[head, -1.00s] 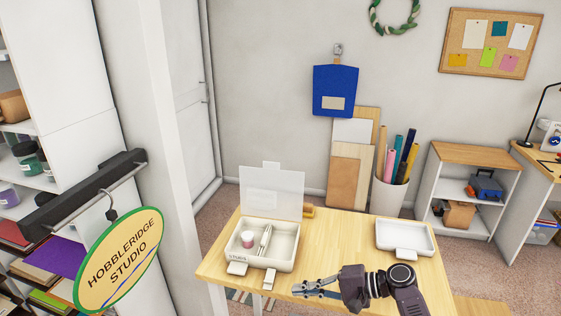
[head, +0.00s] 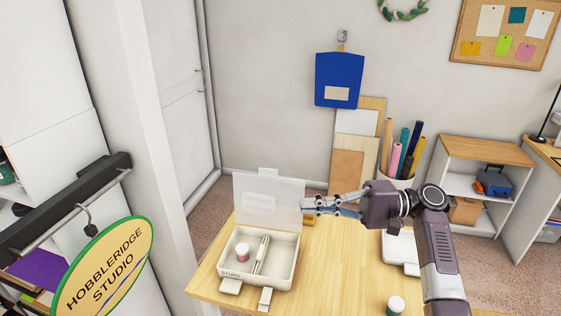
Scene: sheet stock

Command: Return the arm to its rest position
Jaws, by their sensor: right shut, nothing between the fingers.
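My right gripper (head: 308,205) is shut and empty. It is raised above the wooden table, its fingertips pointing left, in front of the right edge of the clear lid as seen here. My right arm (head: 437,250) comes up from the bottom right. The white box (head: 285,273) stands on the table with its clear lid (head: 255,205) open. A small white and pink jar (head: 242,252) and slim light-coloured items (head: 261,254) lie inside it. My left gripper is not in view.
A white tray (head: 396,250) is partly hidden behind my right arm. A jar with a pale lid (head: 396,304) stands at the table's front. The oval sign (head: 105,270) hangs from a dark rail at left. Rolls, boards and a shelf (head: 487,150) stand behind the table (head: 330,275).

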